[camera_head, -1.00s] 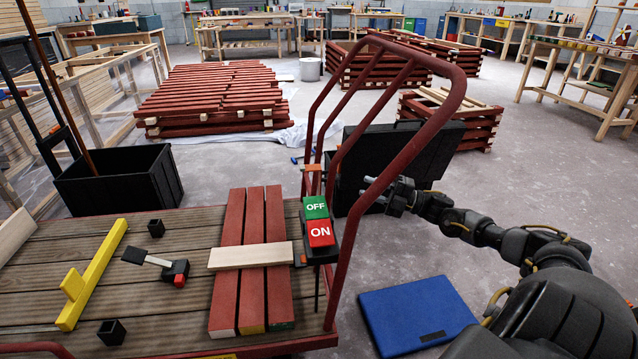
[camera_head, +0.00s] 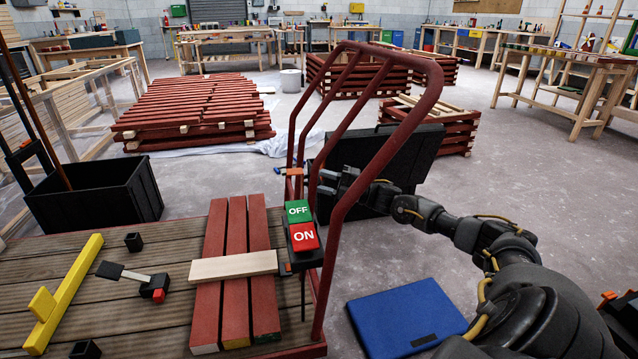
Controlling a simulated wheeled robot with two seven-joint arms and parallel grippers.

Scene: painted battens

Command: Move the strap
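No woven strap is clear to me; a pale wooden strip (camera_head: 232,267) lies flat across three red battens (camera_head: 236,315) on the plank-topped cart (camera_head: 60,265); I cannot tell if it is the strap. My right gripper (camera_head: 328,182) is beyond the cart's red handle rail (camera_head: 375,165), partly hidden by it. Its fingers look apart, with nothing seen between them. It is near a small orange-and-blue clamp (camera_head: 292,172) on the rail, and above and right of the green OFF and red ON switch box (camera_head: 302,237). My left gripper is out of view.
On the cart lie a yellow T-shaped piece (camera_head: 72,285), a black-headed mallet-like tool (camera_head: 150,285) and small black blocks. A black bin (camera_head: 100,195) stands behind. A blue case (camera_head: 405,318) lies on the floor. Red batten stacks (camera_head: 195,110) stand farther back.

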